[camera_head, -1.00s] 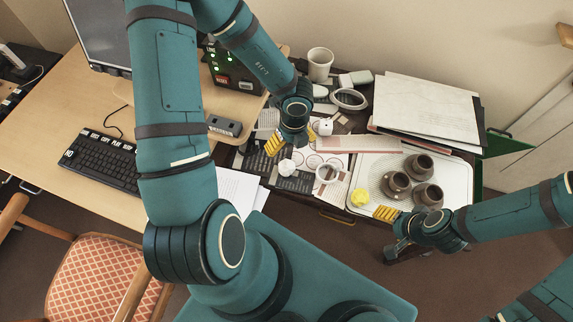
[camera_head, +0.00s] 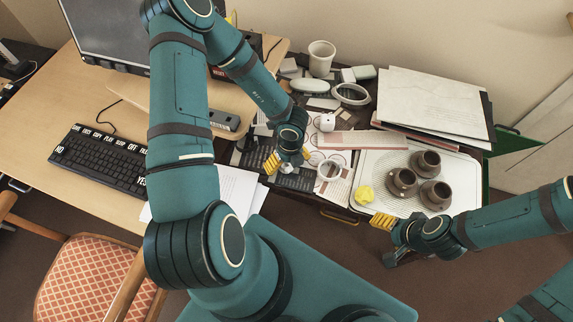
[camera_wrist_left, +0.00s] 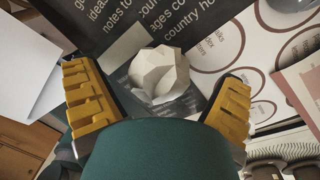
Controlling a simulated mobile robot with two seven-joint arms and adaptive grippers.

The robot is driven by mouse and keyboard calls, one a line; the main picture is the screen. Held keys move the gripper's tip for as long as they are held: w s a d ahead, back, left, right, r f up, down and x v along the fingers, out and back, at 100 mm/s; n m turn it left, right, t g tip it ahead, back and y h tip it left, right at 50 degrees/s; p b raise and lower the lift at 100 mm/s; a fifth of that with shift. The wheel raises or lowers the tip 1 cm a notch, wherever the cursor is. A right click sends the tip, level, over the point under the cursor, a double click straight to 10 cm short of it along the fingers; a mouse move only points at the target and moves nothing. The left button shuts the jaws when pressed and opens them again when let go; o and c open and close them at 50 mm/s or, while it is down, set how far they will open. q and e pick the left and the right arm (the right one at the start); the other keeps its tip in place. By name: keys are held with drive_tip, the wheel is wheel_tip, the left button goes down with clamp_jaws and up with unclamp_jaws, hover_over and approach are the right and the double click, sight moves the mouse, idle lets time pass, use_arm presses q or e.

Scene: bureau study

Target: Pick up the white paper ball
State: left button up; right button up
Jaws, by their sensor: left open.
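The white paper ball (camera_wrist_left: 160,76) is crumpled and sits on dark printed sheets, between the two yellow finger pads of my left gripper (camera_wrist_left: 160,103) in the left wrist view. Gaps show on both sides, so the pads do not touch it there. In the head view my left gripper (camera_head: 288,160) is open, low over the papers, with the ball (camera_head: 287,168) partly hidden between its fingers. My right gripper (camera_head: 388,238) hangs at the front edge near the tray, with one yellow pad showing; its opening is unclear.
A yellow crumpled ball (camera_head: 364,194) and brown cups (camera_head: 428,162) are on the white tray (camera_head: 455,180). A paper stack (camera_head: 430,105) lies behind; a keyboard (camera_head: 100,160) is left.

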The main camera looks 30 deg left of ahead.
use_arm(q)
drive_tip(key=shift+f, duration=0.45)
drive_tip(key=c, duration=0.9)
drive_tip(key=shift+r, duration=0.15)
